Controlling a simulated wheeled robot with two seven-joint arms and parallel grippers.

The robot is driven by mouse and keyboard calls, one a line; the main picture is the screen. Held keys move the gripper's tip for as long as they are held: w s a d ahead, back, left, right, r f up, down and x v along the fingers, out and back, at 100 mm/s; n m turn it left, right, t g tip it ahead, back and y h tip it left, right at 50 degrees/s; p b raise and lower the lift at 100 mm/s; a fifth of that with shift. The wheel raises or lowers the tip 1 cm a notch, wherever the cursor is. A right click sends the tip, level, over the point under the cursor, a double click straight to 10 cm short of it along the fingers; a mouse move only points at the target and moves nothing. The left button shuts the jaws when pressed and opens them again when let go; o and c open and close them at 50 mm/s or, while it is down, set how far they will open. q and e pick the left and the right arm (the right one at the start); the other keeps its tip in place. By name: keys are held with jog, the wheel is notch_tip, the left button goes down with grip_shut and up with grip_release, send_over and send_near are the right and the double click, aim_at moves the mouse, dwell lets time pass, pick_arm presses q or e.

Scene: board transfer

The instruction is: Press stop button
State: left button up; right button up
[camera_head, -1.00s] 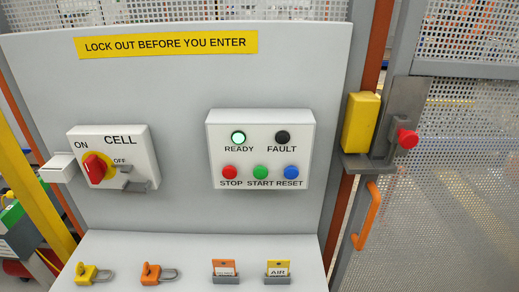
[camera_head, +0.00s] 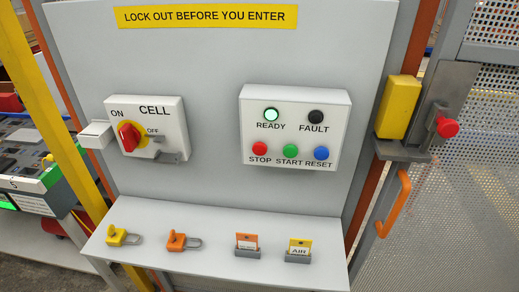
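The red stop button (camera_head: 260,149) is on the left of the lower row of a white control box (camera_head: 292,118), above the word STOP. A green start button (camera_head: 291,151) and a blue reset button (camera_head: 321,153) are to its right. Above them the READY lamp (camera_head: 271,115) is lit pale green and the FAULT lamp (camera_head: 316,117) is dark. Neither of my grippers is in view.
A CELL switch box (camera_head: 150,138) with a red knob is left of the control box. Below, a shelf holds two padlocks (camera_head: 120,236) and two tags (camera_head: 247,244). A yellow box (camera_head: 398,106) and an orange handle (camera_head: 396,204) are on the right by the mesh gate.

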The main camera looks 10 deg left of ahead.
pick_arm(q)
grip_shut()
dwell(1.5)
